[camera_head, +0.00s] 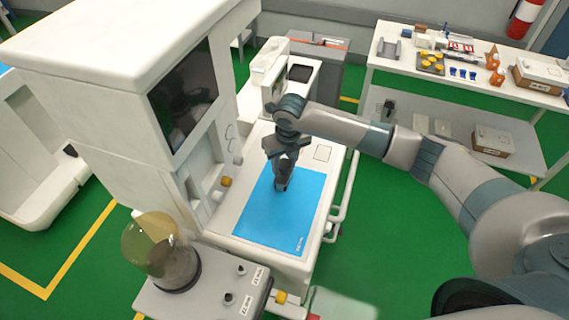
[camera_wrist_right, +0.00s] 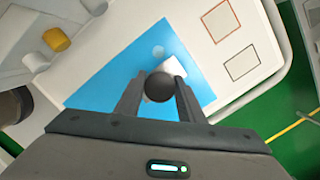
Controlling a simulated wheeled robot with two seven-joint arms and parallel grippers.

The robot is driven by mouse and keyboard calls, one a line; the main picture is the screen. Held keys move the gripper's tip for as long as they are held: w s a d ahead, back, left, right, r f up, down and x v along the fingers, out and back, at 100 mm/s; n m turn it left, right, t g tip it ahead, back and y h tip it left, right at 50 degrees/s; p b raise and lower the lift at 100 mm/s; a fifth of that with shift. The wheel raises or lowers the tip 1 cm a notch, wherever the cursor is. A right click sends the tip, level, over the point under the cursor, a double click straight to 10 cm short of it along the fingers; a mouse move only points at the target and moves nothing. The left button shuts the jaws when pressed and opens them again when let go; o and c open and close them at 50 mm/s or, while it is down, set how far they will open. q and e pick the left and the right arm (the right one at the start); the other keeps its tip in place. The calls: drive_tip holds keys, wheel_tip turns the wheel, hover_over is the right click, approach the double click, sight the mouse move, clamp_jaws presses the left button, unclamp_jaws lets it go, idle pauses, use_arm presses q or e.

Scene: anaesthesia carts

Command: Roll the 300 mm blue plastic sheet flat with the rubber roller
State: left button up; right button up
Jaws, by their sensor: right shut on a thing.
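The blue plastic sheet (camera_head: 270,217) lies on the white worktop of the cart and looks flat in the head view. It also shows in the right wrist view (camera_wrist_right: 105,82), with a pale patch and a small light round spot on it. My right gripper (camera_head: 283,183) is over the upper part of the sheet, pointing down. In the right wrist view its fingers (camera_wrist_right: 158,95) are shut on a dark rounded thing (camera_wrist_right: 159,86), likely the roller's handle. The rest of the roller is mostly hidden, and I cannot tell whether it touches the sheet. My left gripper is not in view.
The cart's tall white housing (camera_head: 120,90) with a dark screen stands left of the worktop. A glass dome (camera_head: 157,245) on a grey unit stands in front. Outlined squares (camera_wrist_right: 242,62) mark the worktop beyond the sheet. A white rail (camera_head: 343,200) runs along its right edge.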

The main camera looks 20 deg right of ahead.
drive_tip(key=shift+w+a, duration=0.1)
drive_tip(key=shift+w+a, duration=0.55)
drive_tip(key=shift+a, duration=0.15)
drive_tip(key=shift+a, duration=0.1)
drive_tip(key=shift+w+a+f+b, duration=0.1)
drive_tip(key=shift+w+a+b, duration=0.45)
drive_tip(key=shift+a, duration=0.2)
drive_tip(key=shift+w+a, duration=0.65)
drive_tip(key=shift+a, duration=0.2)
idle(0.3)
wheel_tip(320, 180, up, 5)
drive_tip(key=p, duration=0.4)
drive_tip(key=shift+w, duration=0.1)
